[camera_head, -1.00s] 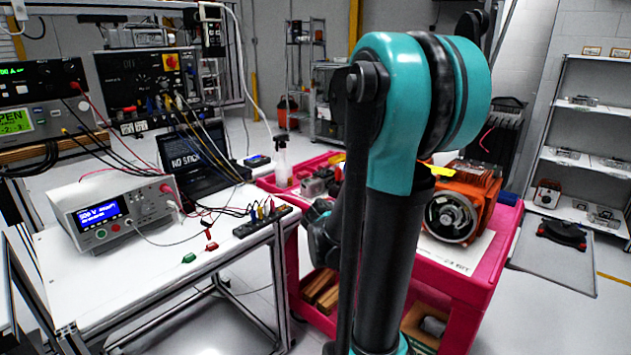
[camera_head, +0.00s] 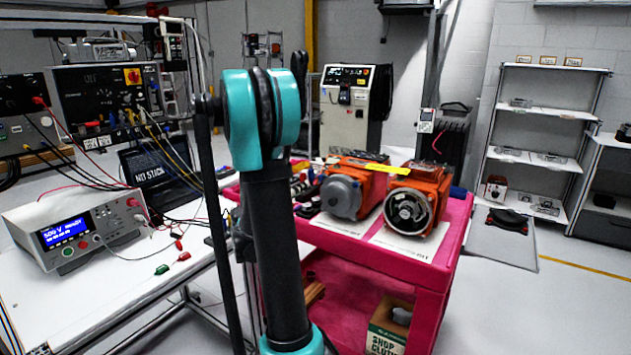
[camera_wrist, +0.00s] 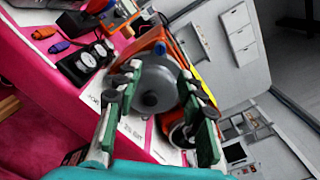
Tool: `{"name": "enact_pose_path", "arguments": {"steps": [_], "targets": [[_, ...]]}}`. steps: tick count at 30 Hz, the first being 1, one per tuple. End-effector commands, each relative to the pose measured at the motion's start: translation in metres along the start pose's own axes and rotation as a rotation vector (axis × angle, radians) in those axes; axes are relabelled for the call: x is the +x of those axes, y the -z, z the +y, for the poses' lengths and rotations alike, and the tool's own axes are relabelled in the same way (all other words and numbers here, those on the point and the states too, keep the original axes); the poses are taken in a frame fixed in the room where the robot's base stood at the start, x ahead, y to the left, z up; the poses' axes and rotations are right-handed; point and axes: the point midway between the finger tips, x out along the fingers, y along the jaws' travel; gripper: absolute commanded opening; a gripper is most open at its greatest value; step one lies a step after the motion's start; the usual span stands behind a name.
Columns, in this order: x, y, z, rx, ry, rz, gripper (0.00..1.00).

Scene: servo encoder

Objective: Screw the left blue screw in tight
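Two orange motors stand side by side on white sheets on the pink cart (camera_head: 455,255). The left motor (camera_head: 345,192) has a grey round end cover; the right motor (camera_head: 413,208) shows an open round end. In the wrist view, the grey cover (camera_wrist: 153,88) lies between and beyond the fingers of my gripper (camera_wrist: 158,76), and the right motor's round end (camera_wrist: 180,134) is partly behind the right finger. My gripper is open, with nothing visible held between its fingers. In the head view my gripper is hidden by my arm.
A white bench (camera_head: 120,290) with a test meter (camera_head: 75,232) and loose cables is at left. Small dark parts (camera_wrist: 85,62) lie on the cart beside the left motor. A cloth box (camera_head: 388,330) sits below. Shelves (camera_head: 545,110) stand at back right.

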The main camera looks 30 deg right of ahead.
Motion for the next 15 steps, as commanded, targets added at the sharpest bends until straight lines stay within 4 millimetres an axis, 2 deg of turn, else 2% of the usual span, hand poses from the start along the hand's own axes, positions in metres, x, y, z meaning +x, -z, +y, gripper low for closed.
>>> {"name": "enact_pose_path", "arguments": {"steps": [1,9,15], "targets": [[0.011,0.001,-0.001,0.0,0.002,0.003,0.39],[0.065,0.001,-0.001,0.001,0.002,0.003,0.39],[0.097,0.001,0.0,0.002,0.0,0.001,0.39]]}}
